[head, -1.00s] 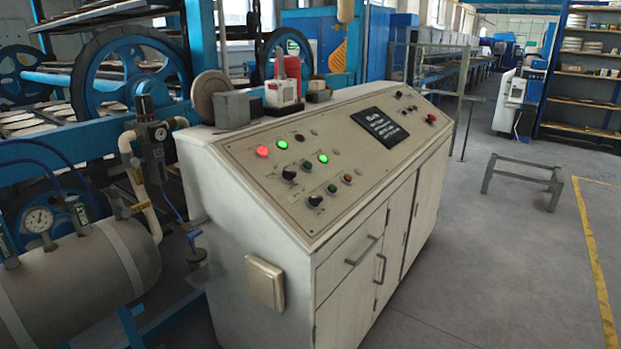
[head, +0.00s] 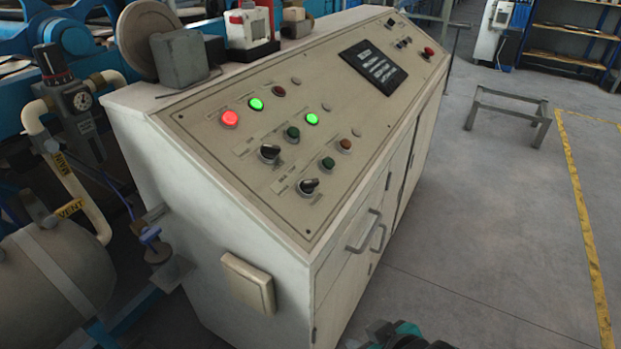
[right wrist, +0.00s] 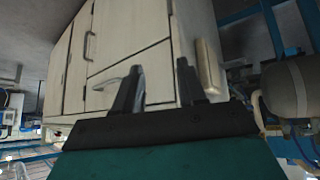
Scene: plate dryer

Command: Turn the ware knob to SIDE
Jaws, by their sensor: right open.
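The cream control console (head: 215,155) has a sloped panel. Two black selector knobs with pale pointers sit at its near end: an upper knob (head: 269,153) and a lower knob (head: 308,187). Their labels are too small to read, so I cannot tell which is the ware knob or where SIDE is. My right gripper (head: 395,335) shows at the bottom edge of the head view, low in front of the console and well away from the knobs. In the right wrist view its two fingers (right wrist: 160,68) are apart and empty, facing the console's cabinet doors. My left gripper is not in view.
Lit red (head: 230,119) and green (head: 312,119) lamps and several buttons surround the knobs. A black display (head: 373,70) lies farther along. A door handle (head: 364,233) and a switch box (head: 248,283) stick out. A tank (head: 50,275) stands left.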

